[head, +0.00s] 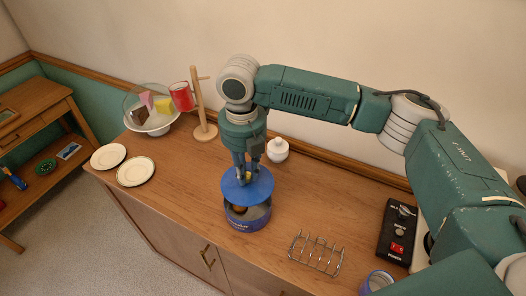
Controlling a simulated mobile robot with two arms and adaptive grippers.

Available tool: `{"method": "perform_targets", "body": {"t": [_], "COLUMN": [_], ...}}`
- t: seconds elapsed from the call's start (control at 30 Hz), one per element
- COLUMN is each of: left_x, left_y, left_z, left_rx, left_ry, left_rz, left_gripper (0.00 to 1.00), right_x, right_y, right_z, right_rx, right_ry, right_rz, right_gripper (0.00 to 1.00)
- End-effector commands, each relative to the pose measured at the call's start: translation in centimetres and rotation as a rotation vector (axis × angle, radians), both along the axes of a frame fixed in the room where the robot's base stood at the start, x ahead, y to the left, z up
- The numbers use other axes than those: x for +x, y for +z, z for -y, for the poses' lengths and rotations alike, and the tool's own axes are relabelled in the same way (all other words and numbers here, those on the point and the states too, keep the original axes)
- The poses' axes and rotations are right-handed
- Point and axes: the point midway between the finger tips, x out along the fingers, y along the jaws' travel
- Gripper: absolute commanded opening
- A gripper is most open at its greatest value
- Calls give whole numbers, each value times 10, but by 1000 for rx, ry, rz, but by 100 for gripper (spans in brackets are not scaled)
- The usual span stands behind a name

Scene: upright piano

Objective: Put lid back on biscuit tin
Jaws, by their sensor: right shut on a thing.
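The biscuit tin (247,221) is a round blue tin with lettering on its side, standing on the wooden sideboard. The blue round lid (259,191) is over the tin, covering its far part. A gap at the near side shows the inside of the tin and something brownish in it. My right gripper (246,177) points down and is shut on the lid's middle, where a small yellowish part shows. I cannot tell whether the lid touches the rim. My left gripper is not in view.
A toast rack (316,253) stands right of the tin, and a white lidded pot (278,150) behind it. A mug tree (198,105) with a red mug (182,97), a bowl (150,122) and two plates (136,171) are left. A black box (398,230) is right.

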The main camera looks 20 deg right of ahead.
Motion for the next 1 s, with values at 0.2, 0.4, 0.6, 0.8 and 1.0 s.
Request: {"method": "perform_targets", "body": {"t": [0.2,0.4,0.6,0.8,1.0], "left_x": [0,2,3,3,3], "left_y": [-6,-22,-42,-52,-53], "left_z": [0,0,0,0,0], "left_rx": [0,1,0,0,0], "left_ry": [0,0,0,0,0], "left_rz": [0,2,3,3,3], "left_gripper": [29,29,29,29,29], "right_x": [-1,-1,-1,-1,-1], "right_y": [-9,-22,-37,-50,-63], "right_z": [-3,-3,-3,-3,-3], "right_rx": [0,0,1,0,0], "right_ry": [8,7,7,7,7], "right_rz": [0,0,1,-1,-1], "right_gripper": [0,0,0,0,0]}}
